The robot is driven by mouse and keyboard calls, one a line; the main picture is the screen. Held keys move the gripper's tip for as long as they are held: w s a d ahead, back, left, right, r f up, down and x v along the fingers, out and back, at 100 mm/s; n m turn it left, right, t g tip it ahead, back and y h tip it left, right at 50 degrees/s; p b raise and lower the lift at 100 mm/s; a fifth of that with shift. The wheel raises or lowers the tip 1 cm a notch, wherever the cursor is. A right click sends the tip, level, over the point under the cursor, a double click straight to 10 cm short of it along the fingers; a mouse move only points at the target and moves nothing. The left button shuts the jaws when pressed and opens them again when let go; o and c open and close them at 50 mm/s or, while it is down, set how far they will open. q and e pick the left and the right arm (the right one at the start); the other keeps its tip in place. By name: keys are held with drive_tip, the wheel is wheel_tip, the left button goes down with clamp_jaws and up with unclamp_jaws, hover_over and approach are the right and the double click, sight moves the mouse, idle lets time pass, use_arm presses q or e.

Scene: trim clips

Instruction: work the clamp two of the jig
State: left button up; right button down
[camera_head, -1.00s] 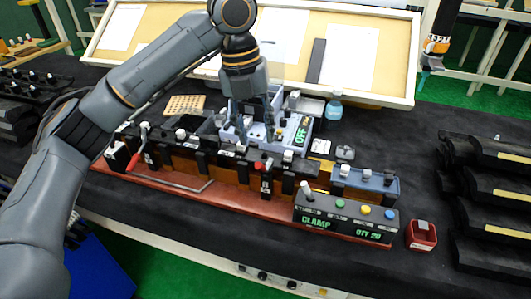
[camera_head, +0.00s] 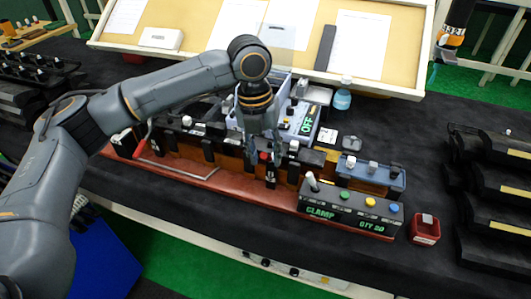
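The jig (camera_head: 240,203) is a long reddish-brown base carrying a row of dark blocks and black clamps. A red clamp handle (camera_head: 145,145) stands at its left end. A clamp with a red knob (camera_head: 265,157) stands near its middle; no number shows on it. My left gripper (camera_head: 262,151) points down over this clamp, its fingers apart on either side of the red knob. I cannot tell whether they touch it. The fingers partly hide the clamp. A control box (camera_head: 345,211) at the jig's right front reads CLAMP and QTY 20.
A small red box (camera_head: 424,230) sits right of the control box. Black racked parts (camera_head: 490,185) fill the right side.

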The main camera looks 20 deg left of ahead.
use_arm(q)
drive_tip(key=shift+f, duration=0.45)
drive_tip(key=shift+c, duration=0.2)
drive_tip(key=shift+d, duration=0.1)
clamp_jaws()
drive_tip(key=shift+w, duration=0.1)
